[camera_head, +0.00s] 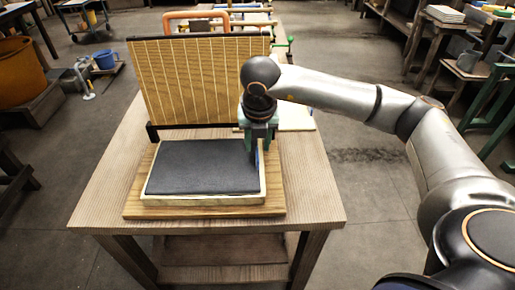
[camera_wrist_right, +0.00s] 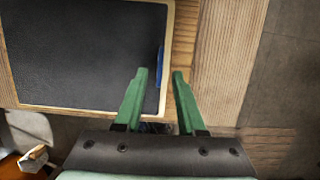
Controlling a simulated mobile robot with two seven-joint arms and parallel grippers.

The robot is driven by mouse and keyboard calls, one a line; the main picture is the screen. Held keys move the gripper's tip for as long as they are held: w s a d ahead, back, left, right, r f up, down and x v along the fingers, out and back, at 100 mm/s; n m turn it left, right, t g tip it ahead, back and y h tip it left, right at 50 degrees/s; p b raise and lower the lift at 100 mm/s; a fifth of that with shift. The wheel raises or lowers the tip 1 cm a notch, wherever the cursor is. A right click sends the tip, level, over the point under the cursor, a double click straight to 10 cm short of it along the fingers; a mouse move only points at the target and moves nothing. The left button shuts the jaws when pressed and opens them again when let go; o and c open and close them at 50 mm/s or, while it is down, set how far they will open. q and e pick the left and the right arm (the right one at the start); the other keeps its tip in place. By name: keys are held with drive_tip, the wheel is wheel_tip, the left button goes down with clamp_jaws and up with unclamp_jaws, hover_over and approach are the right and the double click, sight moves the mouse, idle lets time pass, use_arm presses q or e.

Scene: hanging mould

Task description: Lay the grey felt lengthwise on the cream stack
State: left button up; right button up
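A dark grey felt-like sheet (camera_head: 203,167) lies flat, its long side running left to right, within a cream-edged block or shallow frame (camera_head: 203,200) on a wooden board. I cannot tell how deep the cream part goes under the sheet. The sheet also shows in the right wrist view (camera_wrist_right: 80,50). My right gripper (camera_head: 260,146) points down at the right end of the sheet. In the wrist view its green fingers (camera_wrist_right: 160,74) are apart, with the cream rim and a small blue strip (camera_wrist_right: 160,67) near the gap; nothing is visibly held. My left gripper is not in view.
A lined wooden mould panel (camera_head: 200,80) stands upright behind the board, with an orange handle (camera_head: 195,17) beyond it. A flat pale cream piece (camera_head: 297,118) lies right of the panel. The wooden table (camera_head: 310,185) is bare along its right side and front.

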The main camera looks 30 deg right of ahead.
drive_tip(key=v, duration=0.8)
drive_tip(key=shift+r, duration=0.3)
drive_tip(key=shift+s, duration=0.15)
